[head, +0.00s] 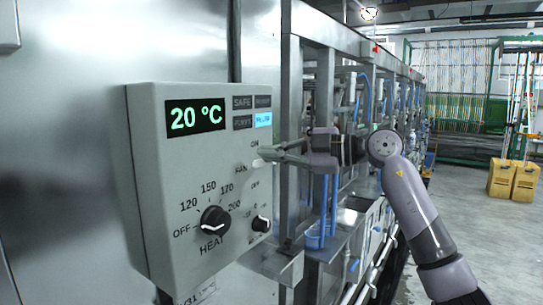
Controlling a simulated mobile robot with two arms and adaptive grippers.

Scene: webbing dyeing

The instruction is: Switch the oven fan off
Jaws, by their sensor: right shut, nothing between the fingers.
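The grey oven control box (150,200) is on the left, on a metal wall. The fan switch (257,163) is a small pale toggle on its right side, by the FAN label, with ON above and OFF below. Its exact position is too small to tell. My right gripper (265,153) comes in from the right, shut and empty, with its fingertips at or just in front of the upper part of the switch. I cannot tell whether they touch. My left gripper is not in view.
The box has a display (196,117) reading 20 °C, a lit blue indicator (263,120), a black heat knob (214,220) near OFF and a smaller knob (261,224). Metal framing (323,100) stands behind my gripper. Yellow containers (513,180) stand far right; the floor before them is clear.

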